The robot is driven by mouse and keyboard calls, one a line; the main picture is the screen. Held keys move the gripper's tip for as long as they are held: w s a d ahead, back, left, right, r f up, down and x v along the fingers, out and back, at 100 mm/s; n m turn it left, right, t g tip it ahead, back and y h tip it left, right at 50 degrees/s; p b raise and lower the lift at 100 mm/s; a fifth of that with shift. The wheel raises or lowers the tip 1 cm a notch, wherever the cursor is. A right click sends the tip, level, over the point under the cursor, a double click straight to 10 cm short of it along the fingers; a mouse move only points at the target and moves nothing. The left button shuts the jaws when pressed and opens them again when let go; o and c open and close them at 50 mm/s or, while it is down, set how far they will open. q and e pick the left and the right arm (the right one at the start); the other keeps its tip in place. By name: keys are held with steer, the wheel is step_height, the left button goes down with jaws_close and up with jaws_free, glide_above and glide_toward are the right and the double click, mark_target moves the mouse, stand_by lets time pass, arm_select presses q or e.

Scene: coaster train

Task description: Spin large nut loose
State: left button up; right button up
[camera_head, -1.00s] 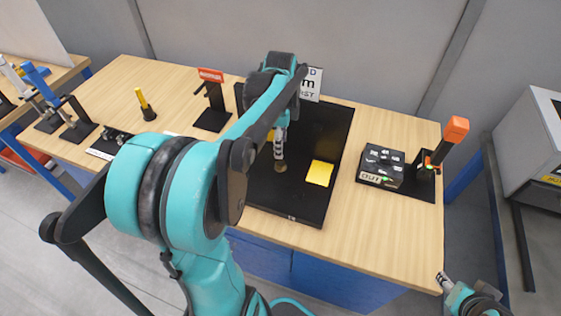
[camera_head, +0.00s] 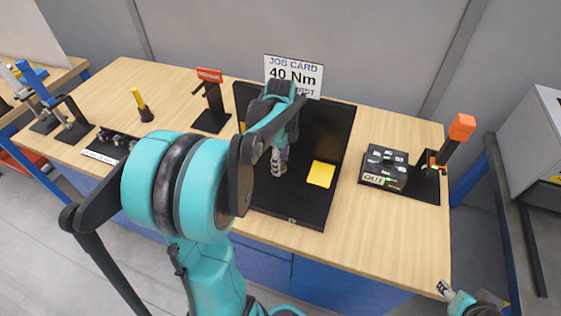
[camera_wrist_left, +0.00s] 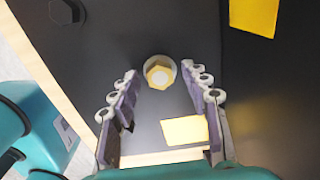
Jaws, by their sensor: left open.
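The large nut (camera_wrist_left: 159,72) is a gold hexagon on a pale round base on the black board (camera_wrist_left: 205,60). In the head view the nut (camera_head: 284,168) is mostly hidden by my left gripper. My left gripper (camera_head: 277,162) points down at the board. In the left wrist view its open fingers (camera_wrist_left: 164,80) stand to the left and right of the nut, with a visible gap on both sides. I cannot tell how far the tips are above the board. My right gripper (camera_head: 444,286) is at the bottom right, off the table and too small to read.
A yellow square (camera_head: 321,174) lies on the board. A job card (camera_head: 294,75) reading 40 Nm stands behind. A red-labelled stand (camera_head: 211,103) and a yellow-handled tool (camera_head: 143,105) are at the left.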

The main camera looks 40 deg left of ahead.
arm_select(q)
steer(key=shift+c, duration=0.4)
jaws_close()
steer(key=shift+n, duration=0.3)
